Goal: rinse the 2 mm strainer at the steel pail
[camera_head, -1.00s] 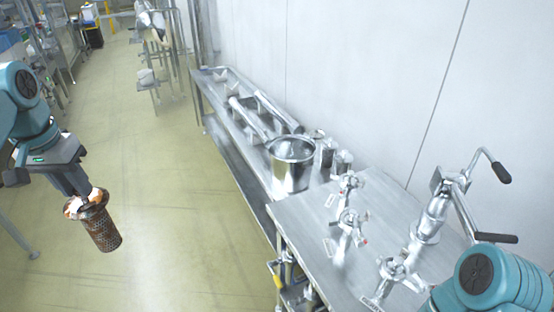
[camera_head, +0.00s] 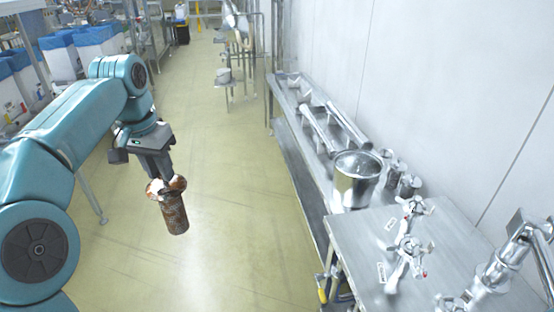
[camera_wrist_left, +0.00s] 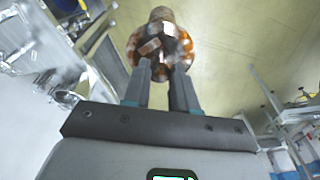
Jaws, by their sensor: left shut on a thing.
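My left gripper (camera_head: 162,176) is shut on the strainer (camera_head: 174,214), a perforated cylinder with a wide rim and brown-orange residue on it. The strainer hangs nearly upright over open floor. It also shows beyond the fingers in the left wrist view (camera_wrist_left: 160,42), where its rim sits between the fingertips (camera_wrist_left: 163,78). The steel pail (camera_head: 357,184) stands on the bench to the right, well apart from the strainer. My right gripper is not in view.
A steel bench (camera_head: 314,150) runs along the right wall with long metal parts and small steel cups (camera_head: 400,178). A nearer steel table (camera_head: 365,255) holds valves (camera_head: 408,255) with handles. Blue-lined bins (camera_head: 95,42) stand at the far left. The floor between is clear.

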